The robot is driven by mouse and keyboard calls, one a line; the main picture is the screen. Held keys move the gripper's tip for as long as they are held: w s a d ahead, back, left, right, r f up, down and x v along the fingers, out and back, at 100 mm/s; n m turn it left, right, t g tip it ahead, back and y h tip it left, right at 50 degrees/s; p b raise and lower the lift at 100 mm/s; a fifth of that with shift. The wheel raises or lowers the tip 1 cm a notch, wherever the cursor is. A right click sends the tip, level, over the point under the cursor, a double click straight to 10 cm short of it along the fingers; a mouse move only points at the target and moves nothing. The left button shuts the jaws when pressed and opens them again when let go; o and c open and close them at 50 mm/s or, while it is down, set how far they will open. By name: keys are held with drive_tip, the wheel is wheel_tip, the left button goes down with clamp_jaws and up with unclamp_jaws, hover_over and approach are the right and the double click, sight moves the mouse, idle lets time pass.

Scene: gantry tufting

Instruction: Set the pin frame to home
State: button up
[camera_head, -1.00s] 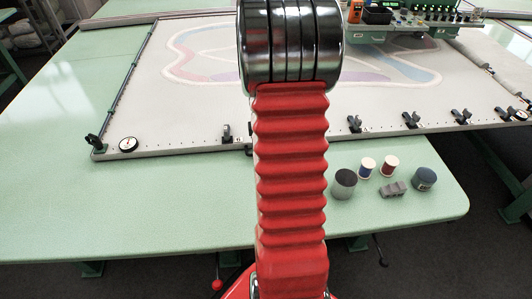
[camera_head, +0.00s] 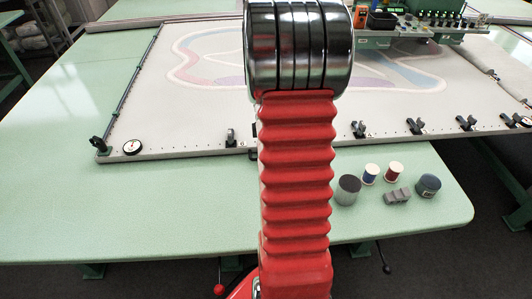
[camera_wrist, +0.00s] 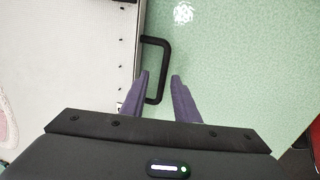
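The pin frame (camera_head: 190,153) is a wide frame with pale cloth stretched in it, lying on the green table. In the wrist view, a black U-shaped handle (camera_wrist: 166,52) stands out from the frame's edge (camera_wrist: 138,45) over the green surface. My gripper (camera_wrist: 158,74) is open, its two purple-grey fingers apart. The handle's outer bar appears between them; I cannot tell its depth relative to the fingertips.
A green machine head (camera_head: 390,40) is over the far part of the frame. The left of the table is clear.

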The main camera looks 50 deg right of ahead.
wheel_tip(320, 180, up, 12)
drive_tip(key=s+a, duration=0.1)
drive_tip(key=shift+s+a+r, duration=0.25)
drive_tip(key=shift+s+a, duration=0.05)
idle(0.7)
drive_tip(key=s+a+r+m+t, duration=0.1)
drive_tip(key=s+a+r+m, duration=0.1)
drive_tip(key=a, duration=0.9)
drive_tip(key=s+a+r+m+t+y, duration=0.1)
drive_tip(key=a+r+m, duration=0.3)
drive_tip(key=a, duration=0.8)
drive_tip(key=s+a+r+m+t, duration=0.2)
drive_tip(key=s+a+r+m, duration=0.1)
drive_tip(key=a, duration=0.9)
drive_tip(key=shift+s+a+r+y, duration=0.25)
drive_tip(key=shift+s+r+y, duration=0.05)
drive_tip(key=shift+s, duration=0.25)
